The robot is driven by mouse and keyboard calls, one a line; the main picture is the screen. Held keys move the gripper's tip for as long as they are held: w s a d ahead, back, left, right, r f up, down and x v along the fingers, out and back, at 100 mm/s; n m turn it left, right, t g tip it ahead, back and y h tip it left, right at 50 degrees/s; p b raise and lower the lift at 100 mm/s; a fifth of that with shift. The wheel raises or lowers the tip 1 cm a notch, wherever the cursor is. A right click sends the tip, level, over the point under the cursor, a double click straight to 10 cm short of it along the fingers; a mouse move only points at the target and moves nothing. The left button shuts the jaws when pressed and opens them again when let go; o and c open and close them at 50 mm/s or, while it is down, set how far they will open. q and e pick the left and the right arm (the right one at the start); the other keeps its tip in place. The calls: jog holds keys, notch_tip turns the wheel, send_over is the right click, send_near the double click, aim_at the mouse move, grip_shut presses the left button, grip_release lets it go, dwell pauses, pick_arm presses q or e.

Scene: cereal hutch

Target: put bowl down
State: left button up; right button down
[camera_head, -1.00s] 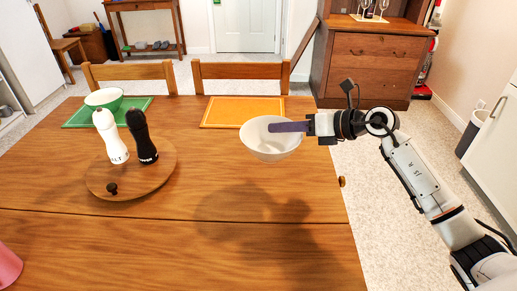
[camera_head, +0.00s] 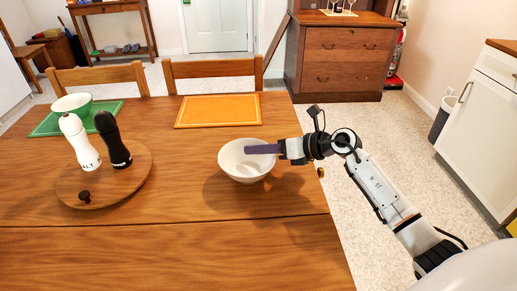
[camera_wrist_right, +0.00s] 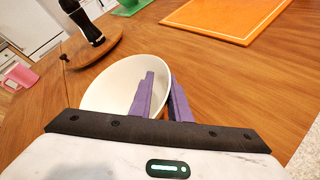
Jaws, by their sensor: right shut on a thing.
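A white bowl (camera_head: 246,166) is held by its right-hand rim in my right gripper (camera_head: 264,149), just in front of the orange mat (camera_head: 218,110). The bowl looks upright and close over the wooden table (camera_head: 180,245); I cannot tell whether it touches. In the right wrist view the bowl (camera_wrist_right: 112,84) shows with one purple finger inside it and one outside, so my right gripper (camera_wrist_right: 162,95) is shut on its rim. My left gripper is out of view.
A round wooden board (camera_head: 75,190) holds a white salt mill (camera_head: 79,142) and a black pepper mill (camera_head: 113,140). A green mat (camera_head: 48,124) carries another bowl (camera_head: 71,103) at the back left. The table's front middle is clear.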

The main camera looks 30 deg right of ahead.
jog(key=c, duration=1.7)
grip_release()
jog(key=shift+o, duration=0.2)
jog(key=shift+s+r, duration=0.1)
jog(key=shift+r, duration=0.1)
jog(key=v, duration=1.2)
jog(key=shift+d, duration=0.1)
